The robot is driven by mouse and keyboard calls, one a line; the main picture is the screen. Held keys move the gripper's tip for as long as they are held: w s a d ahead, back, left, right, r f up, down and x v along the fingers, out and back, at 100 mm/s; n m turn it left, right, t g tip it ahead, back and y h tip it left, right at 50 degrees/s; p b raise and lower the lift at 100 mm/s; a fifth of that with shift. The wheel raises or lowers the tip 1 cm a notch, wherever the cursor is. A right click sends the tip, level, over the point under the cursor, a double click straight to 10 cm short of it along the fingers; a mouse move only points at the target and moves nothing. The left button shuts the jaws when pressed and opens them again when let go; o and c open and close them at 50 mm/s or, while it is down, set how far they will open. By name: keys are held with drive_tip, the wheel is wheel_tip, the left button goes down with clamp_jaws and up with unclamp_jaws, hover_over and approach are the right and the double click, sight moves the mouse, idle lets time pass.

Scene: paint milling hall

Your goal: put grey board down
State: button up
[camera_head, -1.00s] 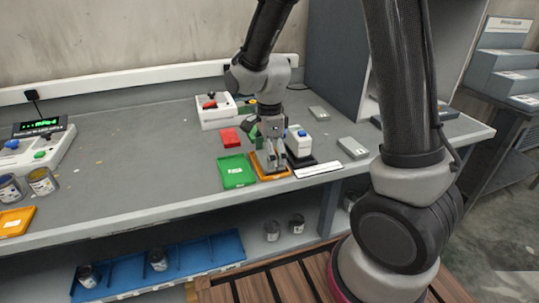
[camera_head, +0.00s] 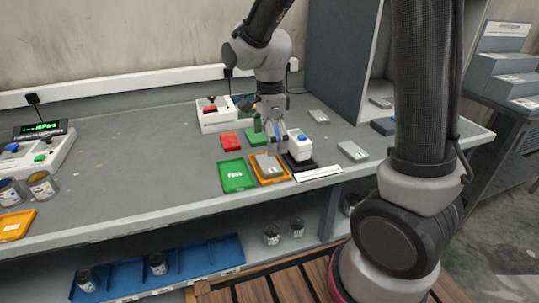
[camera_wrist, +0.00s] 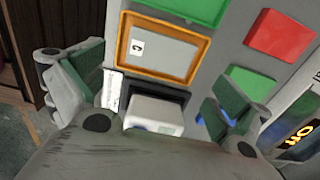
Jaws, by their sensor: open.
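The grey board (camera_head: 268,164) lies in the orange tray (camera_head: 274,181) near the front of the bench. In the wrist view the board (camera_wrist: 155,52), with a small white label, lies flat inside the rim of the orange tray (camera_wrist: 165,76). My gripper (camera_head: 273,148) is above the tray, apart from the board. Its two green-padded fingers are spread wide and empty in the wrist view (camera_wrist: 162,78).
A green tray (camera_head: 237,177) marked Pass is left of the orange tray. A white device (camera_head: 300,146) with a blue button stands close on the right. Red (camera_head: 230,141) and green (camera_head: 256,138) blocks lie behind. More grey boards (camera_head: 353,151) lie to the right.

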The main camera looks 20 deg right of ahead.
sight(270, 163)
drive_tip(key=s+d+r+n+t, duration=0.1)
drive_tip(key=s+d+r+n, duration=0.3)
drive_tip(key=r, duration=0.2)
drive_tip(key=s+d+r+n+t, duration=0.1)
drive_tip(key=s+d+r+n, duration=0.3)
drive_tip(key=d+r, duration=0.15)
drive_tip(key=s+d+r+n+t, duration=0.2)
drive_tip(key=s+d+n, duration=0.3)
drive_tip(key=s+n, duration=0.5)
drive_tip(key=shift+s+d+r, duration=0.2)
drive_tip(key=shift+s+r, duration=0.05)
drive_tip(key=shift+s, duration=0.25)
